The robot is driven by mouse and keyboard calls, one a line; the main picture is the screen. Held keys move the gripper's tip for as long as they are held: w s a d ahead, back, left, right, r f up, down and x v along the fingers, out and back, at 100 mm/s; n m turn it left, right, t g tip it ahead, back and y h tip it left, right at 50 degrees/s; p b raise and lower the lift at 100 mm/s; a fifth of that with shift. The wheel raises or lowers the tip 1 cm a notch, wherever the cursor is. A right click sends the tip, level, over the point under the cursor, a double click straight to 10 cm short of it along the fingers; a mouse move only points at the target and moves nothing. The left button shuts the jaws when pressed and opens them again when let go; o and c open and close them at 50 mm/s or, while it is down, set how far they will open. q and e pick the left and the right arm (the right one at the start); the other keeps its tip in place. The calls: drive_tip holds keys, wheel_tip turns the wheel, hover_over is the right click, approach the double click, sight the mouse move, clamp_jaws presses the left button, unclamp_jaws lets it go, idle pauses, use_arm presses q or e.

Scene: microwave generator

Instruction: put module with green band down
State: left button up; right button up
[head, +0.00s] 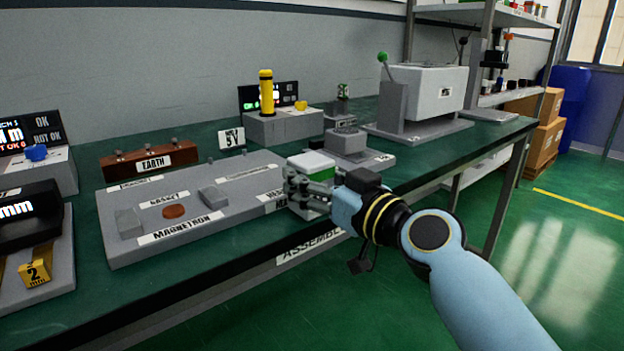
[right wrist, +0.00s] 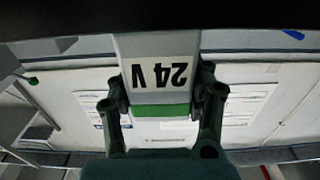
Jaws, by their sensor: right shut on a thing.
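The module with the green band (head: 311,164) is a pale box with green on its upper part, at the right end of the grey assembly board (head: 120,255). My right gripper (head: 306,192) is shut on it. In the right wrist view the module (right wrist: 160,72) shows a "24 V" label, upside down, and a green strip, between the two fingers (right wrist: 163,100). The gripper hides part of the module, and I cannot tell whether its underside touches the board. My left gripper is not in view.
The board carries labels, a copper-coloured gasket disc (head: 174,211) and grey blocks. A brown EARTH block (head: 150,160) stands behind it. A yellow cylinder (head: 266,92) and a lever press (head: 425,95) stand further back. The green table's front edge runs below the board.

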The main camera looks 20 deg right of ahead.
drive_tip(key=o, duration=1.4)
drive_tip(key=shift+c, duration=0.2)
drive_tip(key=shift+s+r+p, duration=0.1)
drive_tip(key=shift+p, duration=0.2)
drive_tip(key=b+v, duration=0.1)
drive_tip(key=v, duration=1)
drive_tip(key=shift+s+d, duration=0.2)
drive_tip(key=shift+s, duration=0.2)
